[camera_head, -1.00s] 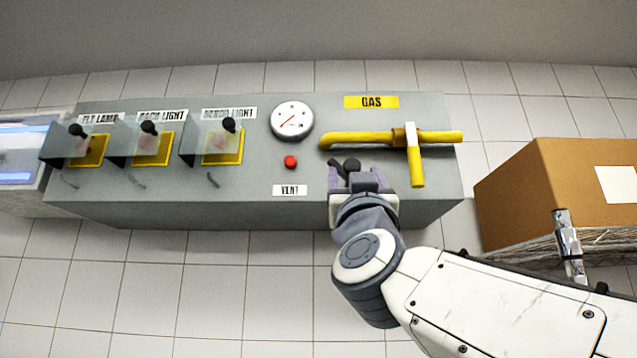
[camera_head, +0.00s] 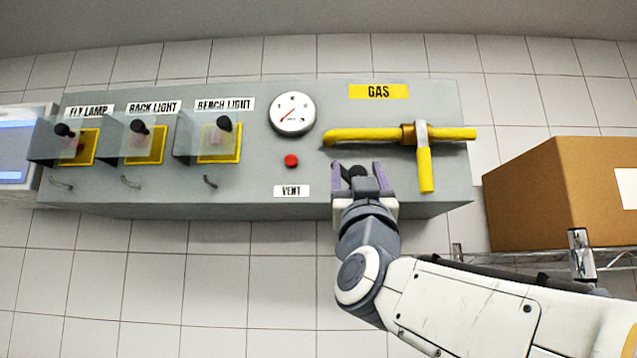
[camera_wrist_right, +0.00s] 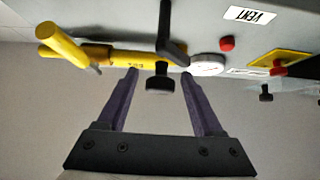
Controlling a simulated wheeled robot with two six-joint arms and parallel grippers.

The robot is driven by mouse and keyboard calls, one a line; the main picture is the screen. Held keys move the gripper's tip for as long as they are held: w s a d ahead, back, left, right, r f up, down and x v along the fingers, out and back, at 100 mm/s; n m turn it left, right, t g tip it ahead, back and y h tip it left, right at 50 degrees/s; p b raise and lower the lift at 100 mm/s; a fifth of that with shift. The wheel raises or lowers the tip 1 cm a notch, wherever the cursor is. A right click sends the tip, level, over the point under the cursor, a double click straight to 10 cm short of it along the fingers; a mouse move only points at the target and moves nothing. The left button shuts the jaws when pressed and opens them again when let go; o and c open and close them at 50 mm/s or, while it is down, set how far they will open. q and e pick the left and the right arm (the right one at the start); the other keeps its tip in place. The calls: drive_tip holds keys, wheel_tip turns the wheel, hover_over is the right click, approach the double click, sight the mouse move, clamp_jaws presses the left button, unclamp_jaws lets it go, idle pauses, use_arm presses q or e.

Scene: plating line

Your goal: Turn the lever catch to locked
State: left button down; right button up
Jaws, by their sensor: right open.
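A black lever with a round knob (camera_head: 356,173) is on the grey panel front, below the yellow pipe, and is mostly hidden by my right gripper in the head view. In the right wrist view the black lever (camera_wrist_right: 166,35) shows as a bent arm ending in a dark knob. My right gripper (camera_head: 356,165) is open, with its purple fingers on either side of the knob. The right wrist view shows gaps between the knob and both fingers. No lock marking is readable near the lever. My left gripper is not in view.
The grey panel (camera_head: 245,192) carries a yellow gas pipe (camera_head: 365,135) with a yellow-handled valve (camera_head: 425,165), a gauge (camera_head: 292,114), a red button (camera_head: 291,161) and several covered switches at left. A cardboard box (camera_head: 540,195) stands on a wire rack at right.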

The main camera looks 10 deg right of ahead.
clamp_jaws()
